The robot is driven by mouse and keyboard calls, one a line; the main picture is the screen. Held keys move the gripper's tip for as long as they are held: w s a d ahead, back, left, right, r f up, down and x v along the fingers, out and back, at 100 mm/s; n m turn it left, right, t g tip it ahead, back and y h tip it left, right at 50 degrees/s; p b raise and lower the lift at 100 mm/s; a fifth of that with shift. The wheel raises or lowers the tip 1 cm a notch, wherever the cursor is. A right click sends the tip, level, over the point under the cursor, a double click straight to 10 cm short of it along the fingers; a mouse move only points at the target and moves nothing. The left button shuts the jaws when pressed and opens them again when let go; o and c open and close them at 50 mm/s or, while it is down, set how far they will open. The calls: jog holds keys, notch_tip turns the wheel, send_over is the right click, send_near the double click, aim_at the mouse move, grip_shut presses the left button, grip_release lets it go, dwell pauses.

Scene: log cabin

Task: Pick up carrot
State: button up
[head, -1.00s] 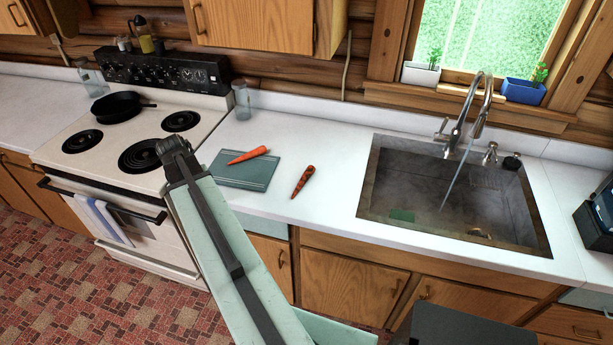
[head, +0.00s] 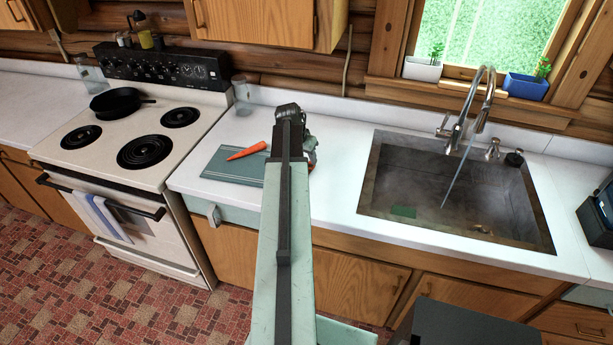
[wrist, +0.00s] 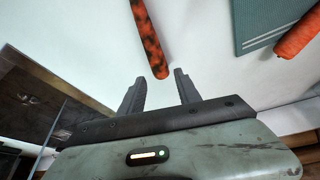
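A plain orange carrot (head: 246,151) lies on the blue-green cutting board (head: 222,172); it also shows at the right edge of the wrist view (wrist: 298,38). A second carrot, orange with dark blotches (wrist: 150,35), lies on the bare counter. It is hidden behind my arm in the head view. In the wrist view my gripper (wrist: 160,90) is open and empty. The blotched carrot's near end lies just ahead of the gap between the fingertips, and no contact shows. My gripper's fingers are hidden by my arm in the head view.
The sink (head: 455,190) with running water is to the right; part of it shows at the left of the wrist view. The stove (head: 130,135) with a black pan (head: 115,103) is to the left. White counter (head: 340,150) lies clear between board and sink.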

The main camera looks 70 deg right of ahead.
aim_at(309, 165)
jog(key=b+x, duration=0.4)
jog(key=x, duration=0.1)
jog(key=shift+w+a+f+b, duration=0.1)
jog(key=shift+a+f+b, duration=0.2)
jog(key=shift+b, duration=0.1)
jog(key=shift+r, duration=0.2)
grip_shut()
